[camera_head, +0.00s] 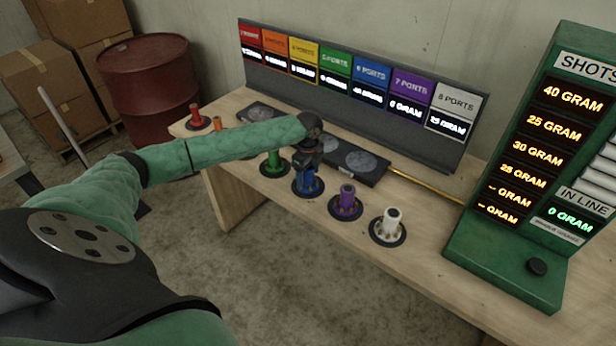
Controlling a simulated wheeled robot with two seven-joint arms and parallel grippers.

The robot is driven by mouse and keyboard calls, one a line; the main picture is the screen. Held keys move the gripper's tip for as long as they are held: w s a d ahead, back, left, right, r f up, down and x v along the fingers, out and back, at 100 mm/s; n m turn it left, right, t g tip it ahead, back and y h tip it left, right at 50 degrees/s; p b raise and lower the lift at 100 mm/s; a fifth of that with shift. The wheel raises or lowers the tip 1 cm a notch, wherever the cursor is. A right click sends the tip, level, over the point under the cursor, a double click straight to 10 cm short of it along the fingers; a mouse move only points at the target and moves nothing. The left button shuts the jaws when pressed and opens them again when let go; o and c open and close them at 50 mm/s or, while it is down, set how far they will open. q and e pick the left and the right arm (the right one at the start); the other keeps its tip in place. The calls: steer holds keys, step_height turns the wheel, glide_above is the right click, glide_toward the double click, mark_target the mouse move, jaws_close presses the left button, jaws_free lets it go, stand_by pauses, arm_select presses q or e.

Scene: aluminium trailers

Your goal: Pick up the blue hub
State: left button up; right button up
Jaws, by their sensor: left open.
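The blue hub (308,186) stands on a dark round pad in a row on the wooden table, between the green hub and the purple hub. My left arm reaches in from the left. My left gripper (305,169) points down right over the blue hub and hides its upper part. It is open, with its fingers at or around the hub's top; I cannot tell whether they touch it. My right gripper is not in view.
Green (273,164), purple (346,202) and white (391,224) hubs stand close by; red (196,117) and orange (217,123) ones stand farther left. Behind are a dark scale bar (354,160) and a port display (353,97). A green SHOTS board (500,258) stands right.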

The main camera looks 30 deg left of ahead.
arm_select(q)
steer(key=shift+f, duration=0.3)
steer(key=c, duration=1.4)
jaws_close()
steer(key=shift+r, duration=0.1)
